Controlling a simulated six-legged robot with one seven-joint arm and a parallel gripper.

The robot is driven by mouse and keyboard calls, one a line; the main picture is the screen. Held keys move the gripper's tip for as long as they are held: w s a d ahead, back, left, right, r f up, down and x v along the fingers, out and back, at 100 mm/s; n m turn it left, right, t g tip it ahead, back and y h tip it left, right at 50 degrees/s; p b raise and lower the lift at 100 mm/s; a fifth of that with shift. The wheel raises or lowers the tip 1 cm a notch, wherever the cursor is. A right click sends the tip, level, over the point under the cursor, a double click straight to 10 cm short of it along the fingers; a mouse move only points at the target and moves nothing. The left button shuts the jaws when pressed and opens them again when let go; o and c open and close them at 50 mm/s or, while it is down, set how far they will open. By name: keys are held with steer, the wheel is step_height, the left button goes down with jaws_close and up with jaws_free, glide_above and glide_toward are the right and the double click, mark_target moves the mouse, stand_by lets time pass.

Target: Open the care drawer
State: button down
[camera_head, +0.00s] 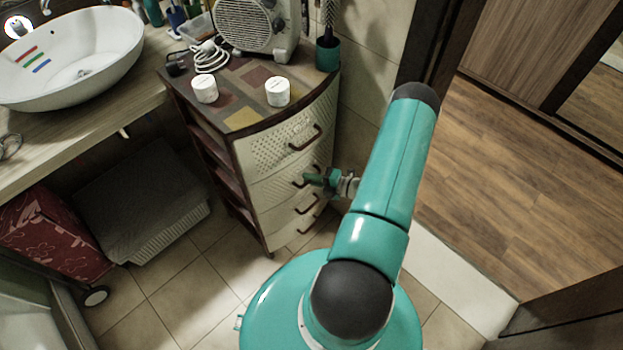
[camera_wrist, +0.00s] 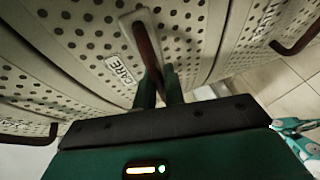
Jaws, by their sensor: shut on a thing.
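The care drawer (camera_head: 275,191) is a cream perforated front in the drawer cabinet, below the top drawer. Its "CARE" label (camera_wrist: 118,69) shows beside its handle in the wrist view. The handle is a brown bar (camera_wrist: 147,48). My gripper (camera_head: 312,180) is at this handle; in the wrist view its two dark green fingers (camera_wrist: 160,88) are shut on the bar from either side. I see no clear gap around the drawer front. My gripper partly hides the handle in the head view.
Other drawers with brown handles lie above (camera_head: 306,138) and below (camera_head: 307,228). The cabinet top (camera_head: 250,95) holds two white jars, a cable, a fan heater and a brush in a holder. A sink (camera_head: 75,55) stands left. Tiled floor (camera_head: 190,290) lies clear before the cabinet.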

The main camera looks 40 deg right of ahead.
steer(key=s, duration=2.3)
steer(key=shift+s+d, duration=0.15)
steer(key=shift+d, duration=0.15)
steer(key=c, duration=1.8)
jaws_free()
steer(key=v, duration=1.3)
steer(key=shift+s+d+r, duration=0.1)
steer(key=shift+s+d, duration=0.1)
steer(key=shift+s, duration=0.15)
